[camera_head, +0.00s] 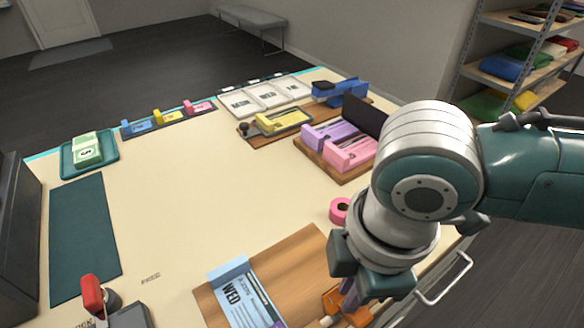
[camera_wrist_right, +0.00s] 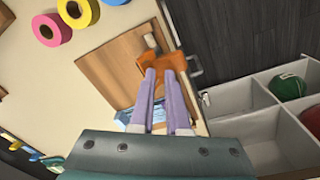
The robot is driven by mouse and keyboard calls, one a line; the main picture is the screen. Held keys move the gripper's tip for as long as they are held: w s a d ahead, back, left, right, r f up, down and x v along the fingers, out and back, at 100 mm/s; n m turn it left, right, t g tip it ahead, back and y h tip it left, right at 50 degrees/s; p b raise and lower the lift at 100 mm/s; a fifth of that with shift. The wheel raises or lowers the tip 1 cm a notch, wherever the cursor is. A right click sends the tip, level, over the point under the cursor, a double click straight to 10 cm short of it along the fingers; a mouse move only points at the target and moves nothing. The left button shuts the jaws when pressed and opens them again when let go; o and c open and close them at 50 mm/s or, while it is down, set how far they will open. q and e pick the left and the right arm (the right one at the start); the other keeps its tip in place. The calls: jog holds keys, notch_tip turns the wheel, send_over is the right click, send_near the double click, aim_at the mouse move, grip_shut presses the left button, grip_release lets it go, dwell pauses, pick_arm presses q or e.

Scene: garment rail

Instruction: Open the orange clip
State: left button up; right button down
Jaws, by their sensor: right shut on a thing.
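The orange clip (camera_head: 334,303) is at the right edge of a wooden board (camera_head: 290,254), partly hidden by my right gripper. It also shows in the right wrist view (camera_wrist_right: 153,60), between and around the fingertips. My right gripper (camera_head: 350,297) points down at the clip; its pale purple fingers (camera_wrist_right: 166,74) are closed together on it. Whether the clip's jaws are apart cannot be seen. My left gripper is not in view.
A pink tape roll (camera_head: 339,210) stands near my right wrist. Purple and pink ticket blocks (camera_head: 335,140) sit on a wooden stand behind it. A red-topped device (camera_head: 91,294) is at the front left. A metal handle (camera_head: 445,280) juts from the table's right side. The table's middle is clear.

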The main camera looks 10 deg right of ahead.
jog(key=s+d+r+p, duration=0.1)
jog(key=s+r+p, duration=0.3)
jog(key=r+p, duration=0.3)
jog(key=p, duration=0.3)
jog(key=shift+s+d+g+h+p, duration=0.2)
jog(key=shift+d+g+h+p, duration=0.1)
jog(key=shift+d+g, duration=0.1)
dwell(0.6)
